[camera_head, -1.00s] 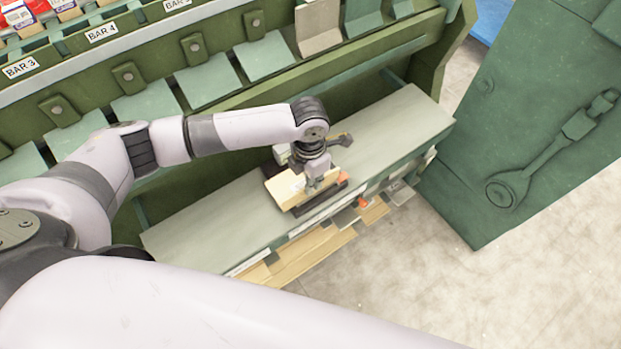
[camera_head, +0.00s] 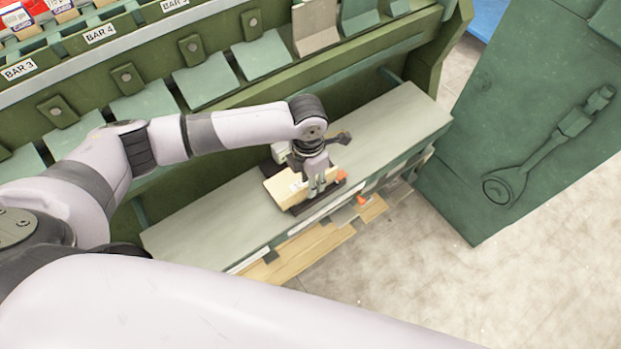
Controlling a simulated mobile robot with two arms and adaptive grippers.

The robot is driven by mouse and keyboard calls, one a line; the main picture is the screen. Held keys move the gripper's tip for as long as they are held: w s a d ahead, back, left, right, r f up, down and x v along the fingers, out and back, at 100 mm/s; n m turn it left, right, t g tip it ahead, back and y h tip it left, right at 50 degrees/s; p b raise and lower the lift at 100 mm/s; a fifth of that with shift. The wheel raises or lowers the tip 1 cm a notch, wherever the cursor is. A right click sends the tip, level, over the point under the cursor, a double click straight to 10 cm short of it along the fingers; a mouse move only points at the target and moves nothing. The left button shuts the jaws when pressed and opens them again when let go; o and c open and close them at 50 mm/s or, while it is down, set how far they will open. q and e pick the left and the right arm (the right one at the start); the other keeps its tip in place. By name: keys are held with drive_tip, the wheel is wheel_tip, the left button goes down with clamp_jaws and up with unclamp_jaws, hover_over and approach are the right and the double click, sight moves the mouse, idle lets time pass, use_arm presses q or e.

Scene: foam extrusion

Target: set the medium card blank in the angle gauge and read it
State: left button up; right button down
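A pale cream card blank (camera_head: 284,189) lies tilted at the angle gauge (camera_head: 299,208), a dark device with a small orange part (camera_head: 342,175) on the grey-green bench shelf. My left gripper (camera_head: 317,190) points down at the right part of the card. Its fingers are small here and overlap the card and gauge, so I cannot tell whether they are shut on the card. The gauge's scale is too small to read. My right gripper is not in view.
A green machine with sloped plates and labels BAR 3 (camera_head: 19,69) and BAR 4 (camera_head: 101,34) stands behind the shelf (camera_head: 200,222). A green cabinet (camera_head: 540,120) stands right. Wooden boards (camera_head: 300,258) jut out below the shelf. The shelf is bare at both sides.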

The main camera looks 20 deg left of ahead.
use_arm(q)
drive_tip(key=shift+w+a+r+p, duration=0.1)
drive_tip(key=shift+r+p, duration=2.55)
drive_tip(key=shift+r, duration=0.15)
